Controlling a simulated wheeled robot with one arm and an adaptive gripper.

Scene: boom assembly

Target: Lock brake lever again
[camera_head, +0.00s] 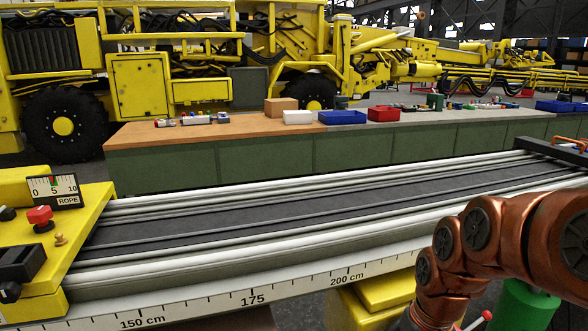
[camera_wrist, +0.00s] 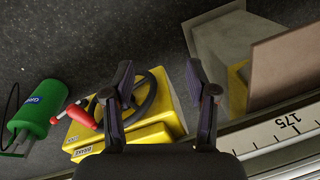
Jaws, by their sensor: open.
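The brake lever has a red handle (camera_wrist: 81,116) in the wrist view, beside a black handwheel (camera_wrist: 150,100) on a yellow box with a partly hidden "BRAKE" label. My gripper (camera_wrist: 168,80) is open and empty. Its left finger overlaps the handwheel in the picture, and the red handle lies to the left, outside the fingers. I cannot tell whether the finger touches the wheel. In the head view, a red handle tip (camera_head: 486,315) shows at the bottom edge by my arm, with the yellow box (camera_head: 385,291) to its left. My gripper is hidden there.
A green can (camera_wrist: 36,112) stands left of the yellow box. A long rail (camera_head: 270,207) with a centimetre scale runs beside the box. A yellow block with a rope gauge (camera_head: 54,190) is at left. A grey-brown box (camera_wrist: 228,55) stands right of my fingers.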

